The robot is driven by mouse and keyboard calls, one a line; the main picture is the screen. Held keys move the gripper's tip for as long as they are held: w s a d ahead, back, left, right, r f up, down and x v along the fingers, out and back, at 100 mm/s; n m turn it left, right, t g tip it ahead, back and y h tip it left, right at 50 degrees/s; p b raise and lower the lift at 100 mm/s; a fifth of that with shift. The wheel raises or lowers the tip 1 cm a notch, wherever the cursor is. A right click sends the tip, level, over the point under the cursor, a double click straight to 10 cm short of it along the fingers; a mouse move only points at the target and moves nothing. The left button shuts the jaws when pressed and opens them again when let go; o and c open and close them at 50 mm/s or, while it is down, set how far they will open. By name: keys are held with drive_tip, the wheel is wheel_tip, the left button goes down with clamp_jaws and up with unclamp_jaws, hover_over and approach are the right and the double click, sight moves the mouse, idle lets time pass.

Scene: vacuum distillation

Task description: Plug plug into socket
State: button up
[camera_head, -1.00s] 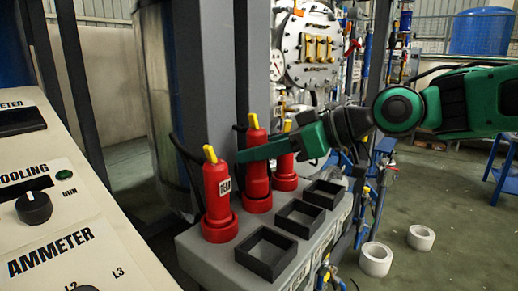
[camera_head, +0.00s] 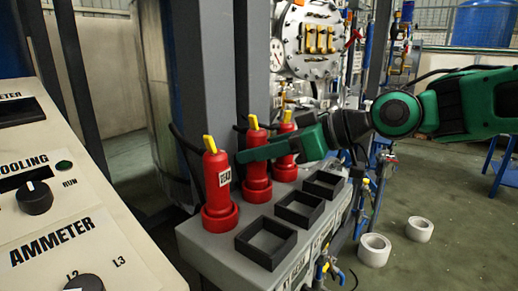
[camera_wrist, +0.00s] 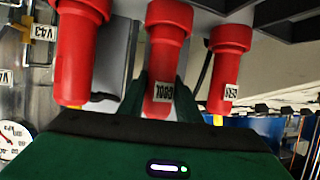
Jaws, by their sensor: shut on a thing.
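Three red plugs with yellow tips stand upright in a row on a grey box: a left plug (camera_head: 217,184), a middle plug (camera_head: 256,165) and a right plug (camera_head: 286,157). The far side of the plug is hidden by the finger.
Several black square frames (camera_head: 237,238) line the front of the grey box (camera_head: 205,243). A control panel (camera_head: 70,215) fills the left. A grey column (camera_head: 205,80) stands behind the plugs. White rings (camera_head: 374,250) lie on the floor at right, where there is free room.

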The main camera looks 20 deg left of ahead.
drive_tip(key=shift+f, duration=0.35)
drive_tip(key=o, duration=1.3)
drive_tip(key=shift+o, duration=0.2)
drive_tip(key=v, duration=1)
drive_tip(key=shift+d, duration=0.4)
